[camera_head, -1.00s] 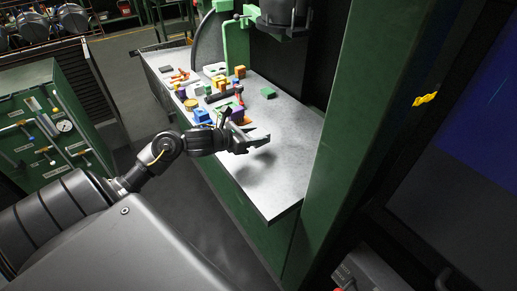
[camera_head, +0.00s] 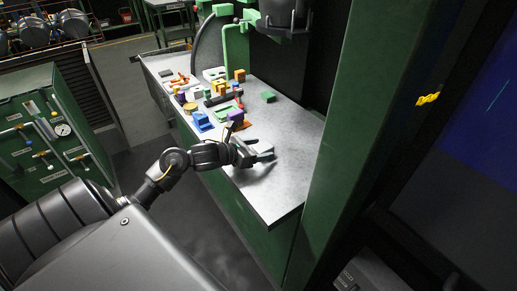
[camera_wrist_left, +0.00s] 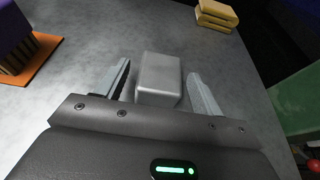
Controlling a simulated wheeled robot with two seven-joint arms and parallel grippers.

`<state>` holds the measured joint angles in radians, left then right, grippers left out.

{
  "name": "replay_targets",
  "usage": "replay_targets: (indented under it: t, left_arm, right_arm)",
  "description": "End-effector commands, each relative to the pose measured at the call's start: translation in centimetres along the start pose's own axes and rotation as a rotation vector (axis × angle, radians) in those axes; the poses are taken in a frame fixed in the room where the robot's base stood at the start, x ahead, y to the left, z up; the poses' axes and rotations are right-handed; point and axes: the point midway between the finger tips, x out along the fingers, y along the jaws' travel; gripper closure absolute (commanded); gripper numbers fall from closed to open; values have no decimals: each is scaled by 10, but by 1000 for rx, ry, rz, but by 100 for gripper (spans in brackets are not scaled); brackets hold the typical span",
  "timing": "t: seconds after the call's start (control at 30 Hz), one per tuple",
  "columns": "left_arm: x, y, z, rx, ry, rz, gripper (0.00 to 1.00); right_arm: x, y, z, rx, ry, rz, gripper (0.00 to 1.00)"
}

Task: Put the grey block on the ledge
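A grey block (camera_wrist_left: 158,78) stands on the grey metal bench top between the two fingers of my left gripper (camera_wrist_left: 158,88) in the left wrist view. The fingers are apart, with a gap on each side of the block. In the head view my left gripper (camera_head: 262,156) is low over the near part of the bench top (camera_head: 283,190); I cannot make out the block there. I cannot tell which surface is the ledge. My right gripper is not in view.
Several coloured blocks and tools crowd the bench beyond the gripper, including a purple block (camera_head: 236,116) and a green block (camera_head: 268,97). The wrist view shows yellow blocks (camera_wrist_left: 216,15). A green post (camera_head: 350,130) rises at the right. The bench's near end is clear.

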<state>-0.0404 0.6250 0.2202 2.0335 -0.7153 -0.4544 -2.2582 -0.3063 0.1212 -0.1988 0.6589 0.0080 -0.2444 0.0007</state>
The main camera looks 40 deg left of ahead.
Motion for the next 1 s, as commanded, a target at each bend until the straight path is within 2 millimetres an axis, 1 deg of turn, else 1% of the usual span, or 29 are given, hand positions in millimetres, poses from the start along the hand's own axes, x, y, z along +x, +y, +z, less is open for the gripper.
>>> replay_targets:
  t: [0.23,0.37,0.47,0.57,0.7,0.8,0.9,1.0]
  left_arm:
    - [-1,0,1,0,-1,0,33]
    - [-9,1,0,2,0,2,33]
    - [-25,1,-1,5,1,2,33]
    - [-46,0,-2,4,2,1,33]
    - [-75,0,-2,3,2,2,33]
    - [-92,0,-1,4,2,0,33]
    - [-105,0,-1,0,1,1,33]
    - [-114,0,0,0,-1,1,33]
  right_arm:
    - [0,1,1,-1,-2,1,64]
    - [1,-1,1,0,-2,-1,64]
    - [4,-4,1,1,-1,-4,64]
    - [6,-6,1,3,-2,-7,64]
    - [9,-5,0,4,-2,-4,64]
    - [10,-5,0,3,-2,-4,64]
    - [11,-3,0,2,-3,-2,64]
    - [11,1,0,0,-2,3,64]
